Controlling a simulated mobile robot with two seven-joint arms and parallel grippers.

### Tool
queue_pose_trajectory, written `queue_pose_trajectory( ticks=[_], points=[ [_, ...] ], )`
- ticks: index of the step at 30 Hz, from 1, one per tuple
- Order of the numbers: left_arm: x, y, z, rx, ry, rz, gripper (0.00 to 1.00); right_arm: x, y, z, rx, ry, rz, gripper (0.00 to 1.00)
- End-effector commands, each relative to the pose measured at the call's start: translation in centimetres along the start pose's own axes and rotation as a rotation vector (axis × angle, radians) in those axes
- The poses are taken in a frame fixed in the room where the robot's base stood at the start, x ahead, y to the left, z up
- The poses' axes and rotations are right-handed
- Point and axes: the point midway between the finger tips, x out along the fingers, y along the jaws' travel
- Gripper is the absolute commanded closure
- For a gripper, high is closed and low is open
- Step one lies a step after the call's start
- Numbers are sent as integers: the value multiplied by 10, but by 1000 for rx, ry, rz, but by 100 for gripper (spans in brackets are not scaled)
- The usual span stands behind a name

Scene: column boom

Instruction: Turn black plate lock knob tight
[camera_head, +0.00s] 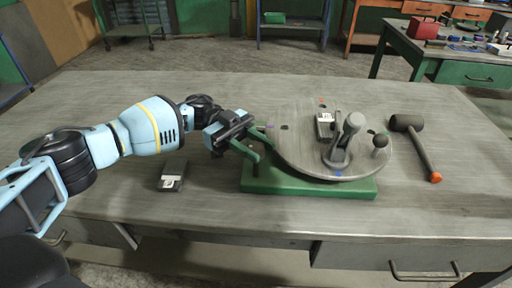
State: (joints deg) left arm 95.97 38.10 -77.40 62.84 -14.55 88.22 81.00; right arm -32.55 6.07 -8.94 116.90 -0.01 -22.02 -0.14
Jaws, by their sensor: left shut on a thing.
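A round grey plate (300,152) lies on a green base (310,186) on the workbench. A green bracket (252,152) rises at the left edge of the plate. My left gripper (246,124) is at the top of this bracket, shut on what appears to be the black plate lock knob, which the dark fingers mostly hide. I cannot tell how far the knob is turned. My right gripper is not in view.
A grey lever clamp (342,143), a small block (325,126) and a dark ball knob (380,141) stand on the plate. A mallet (417,144) lies right of it. A small dark box (172,177) lies left. The bench (130,95) is clear at back left.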

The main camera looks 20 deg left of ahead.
Motion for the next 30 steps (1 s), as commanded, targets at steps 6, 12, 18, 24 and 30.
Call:
queue_pose_trajectory(
  ticks=[6, 12, 18, 24, 30],
  points=[
    [1, 0, -1, 1, 1, 3, 89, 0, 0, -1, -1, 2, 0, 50],
    [1, 0, 0, 1, 1, 2, 50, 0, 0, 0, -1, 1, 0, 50],
    [1, 0, 0, 1, 1, 1, 46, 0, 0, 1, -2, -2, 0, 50],
    [-5, 0, 1, 0, 1, 0, 46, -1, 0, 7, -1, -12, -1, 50],
    [-34, -1, 3, 0, 2, -4, 46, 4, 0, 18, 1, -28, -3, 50]
  ],
)
